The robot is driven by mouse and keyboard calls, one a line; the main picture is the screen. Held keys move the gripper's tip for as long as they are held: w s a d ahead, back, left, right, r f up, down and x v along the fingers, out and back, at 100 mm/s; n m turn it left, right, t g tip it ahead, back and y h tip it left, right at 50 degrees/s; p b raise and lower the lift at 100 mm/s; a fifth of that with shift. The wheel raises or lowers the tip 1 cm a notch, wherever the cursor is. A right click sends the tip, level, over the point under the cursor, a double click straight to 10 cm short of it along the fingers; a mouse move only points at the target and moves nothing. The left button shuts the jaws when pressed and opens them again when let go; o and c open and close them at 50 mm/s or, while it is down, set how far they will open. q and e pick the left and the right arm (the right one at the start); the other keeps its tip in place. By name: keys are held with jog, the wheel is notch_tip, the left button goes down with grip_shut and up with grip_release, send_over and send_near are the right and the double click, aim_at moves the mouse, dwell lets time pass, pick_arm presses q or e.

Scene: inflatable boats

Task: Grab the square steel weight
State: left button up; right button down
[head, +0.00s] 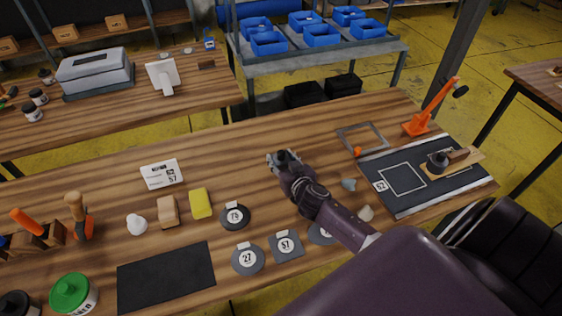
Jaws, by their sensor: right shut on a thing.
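My right gripper (284,158) reaches in from the lower right and is over the middle of the wooden workbench (240,150). It is shut on a small grey thing, mostly hidden by the fingers; I cannot tell its shape or whether it is the square steel weight. A flat dark square piece labelled 57 (286,246) lies near the front edge. Round dark pieces labelled 78 (235,217) and 27 (248,260) lie beside it. Another labelled piece (321,233) is partly hidden by my right arm. My left gripper is not in view.
A dark mat with a white outlined square (402,179) and a grey frame (362,137) lie at the right, near an orange tool (431,112). A yellow sponge (200,203), a wooden block (168,211) and a black mat (166,278) are left. Bench behind the gripper is clear.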

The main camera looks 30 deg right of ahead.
jog(key=shift+w+r, duration=0.15)
jog(key=shift+r, duration=0.1)
